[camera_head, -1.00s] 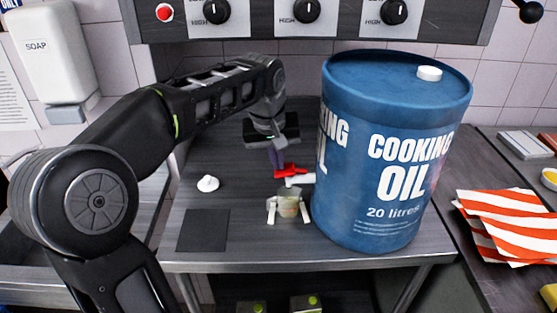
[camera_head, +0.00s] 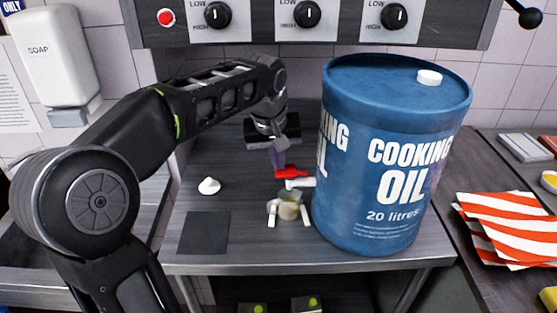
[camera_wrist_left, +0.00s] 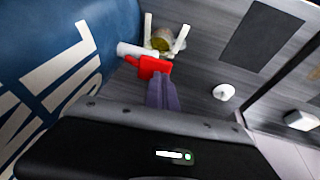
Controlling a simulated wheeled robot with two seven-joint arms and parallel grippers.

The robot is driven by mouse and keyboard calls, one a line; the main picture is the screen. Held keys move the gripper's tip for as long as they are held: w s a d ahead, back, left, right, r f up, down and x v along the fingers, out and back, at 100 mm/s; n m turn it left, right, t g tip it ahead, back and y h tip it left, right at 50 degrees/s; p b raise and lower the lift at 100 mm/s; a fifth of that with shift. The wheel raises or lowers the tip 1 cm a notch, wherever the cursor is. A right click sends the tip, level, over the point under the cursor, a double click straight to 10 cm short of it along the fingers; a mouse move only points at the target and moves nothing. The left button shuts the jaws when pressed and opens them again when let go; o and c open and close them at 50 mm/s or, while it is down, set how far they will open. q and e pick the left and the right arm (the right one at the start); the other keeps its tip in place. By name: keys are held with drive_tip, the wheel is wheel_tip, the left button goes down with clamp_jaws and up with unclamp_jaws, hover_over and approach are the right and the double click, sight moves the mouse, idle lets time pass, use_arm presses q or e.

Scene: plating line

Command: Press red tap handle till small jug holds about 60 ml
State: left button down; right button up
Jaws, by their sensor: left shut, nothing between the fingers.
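The red tap handle (camera_head: 287,173) sits on a white tap (camera_head: 301,183) at the lower left of the blue cooking oil drum (camera_head: 400,215). The small clear jug (camera_head: 288,209) stands below the tap, with some yellowish liquid inside; its level cannot be read. White prongs flank the jug. My left gripper (camera_head: 278,163) is shut and empty, pointing down with its tips at the handle. In the left wrist view the fingertips (camera_wrist_left: 161,84) meet or nearly meet the red handle (camera_wrist_left: 153,67), and the jug (camera_wrist_left: 161,43) shows beyond. My right gripper is out of view.
A white cap-like piece (camera_head: 209,186) and a dark square mat (camera_head: 204,232) lie left of the jug. Striped red and white papers (camera_head: 505,225) lie on the right counter.

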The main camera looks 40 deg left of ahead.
use_arm(q)
drive_tip(key=shift+r, duration=0.35)
wheel_tip(320, 180, up, 5)
drive_tip(key=p, duration=0.4)
drive_tip(key=shift+f, duration=0.2)
drive_tip(key=d+v, duration=0.1)
drive_tip(key=v, duration=0.8)
drive_tip(key=shift+w+r, duration=0.25)
